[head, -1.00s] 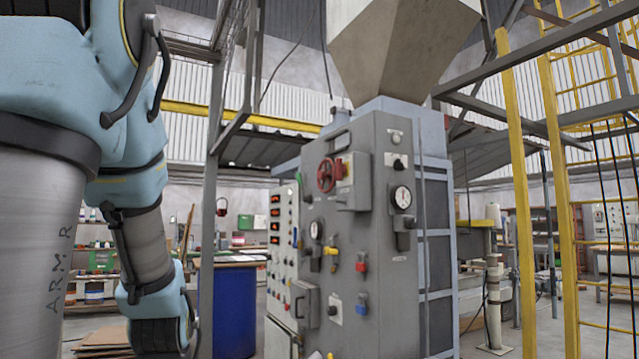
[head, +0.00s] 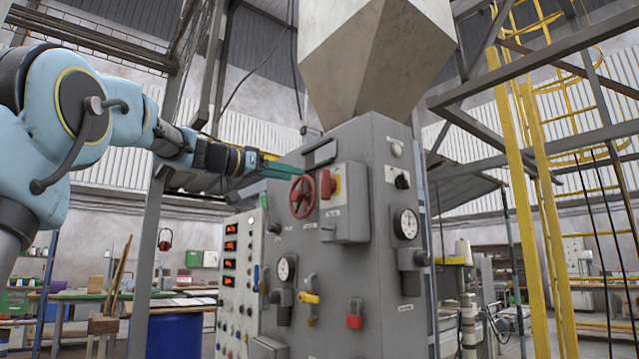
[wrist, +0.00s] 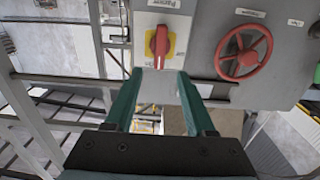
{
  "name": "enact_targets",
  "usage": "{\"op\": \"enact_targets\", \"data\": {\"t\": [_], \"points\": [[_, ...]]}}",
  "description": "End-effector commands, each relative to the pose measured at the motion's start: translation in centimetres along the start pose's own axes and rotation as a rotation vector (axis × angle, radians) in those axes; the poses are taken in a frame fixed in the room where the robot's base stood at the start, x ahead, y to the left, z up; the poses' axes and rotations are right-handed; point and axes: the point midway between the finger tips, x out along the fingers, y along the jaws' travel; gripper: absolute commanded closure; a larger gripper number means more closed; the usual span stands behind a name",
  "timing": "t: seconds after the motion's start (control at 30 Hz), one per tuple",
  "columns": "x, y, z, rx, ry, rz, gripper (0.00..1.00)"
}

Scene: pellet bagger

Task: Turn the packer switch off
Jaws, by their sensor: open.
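The packer switch looks to be the red rotary knob (head: 327,185) on a yellow plate, on a grey box on the machine's front; its label is too small to read surely. In the wrist view the knob (wrist: 161,42) stands upright, just beyond the fingertips. My gripper (head: 278,169) is in front of the panel, left of the knob in the head view. In the wrist view my gripper (wrist: 159,74) is open, its two green fingers apart on either side below the knob, with nothing between them. No contact with the knob shows.
A red handwheel (head: 302,197) sits beside the switch box; it shows at right in the wrist view (wrist: 244,52). A black knob (head: 402,181) and a gauge (head: 406,224) are on the right. Valves and a control panel (head: 236,275) are lower. A hopper (head: 375,60) is above.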

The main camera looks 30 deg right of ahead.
Motion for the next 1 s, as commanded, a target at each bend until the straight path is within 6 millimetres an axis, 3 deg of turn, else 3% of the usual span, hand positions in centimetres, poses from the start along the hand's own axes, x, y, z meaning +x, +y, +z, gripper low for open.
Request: {"op": "enact_targets", "data": {"t": [0.5, 0.7, 1.0], "points": [[8.7, 0.0, -0.3, -0.005, -0.003, 0.001, 0.45], [10.0, 0.0, 0.0, -0.004, -0.003, -0.001, 0.45], [10.1, -0.1, 0.2, -0.003, -0.004, -0.002, 0.46]]}}
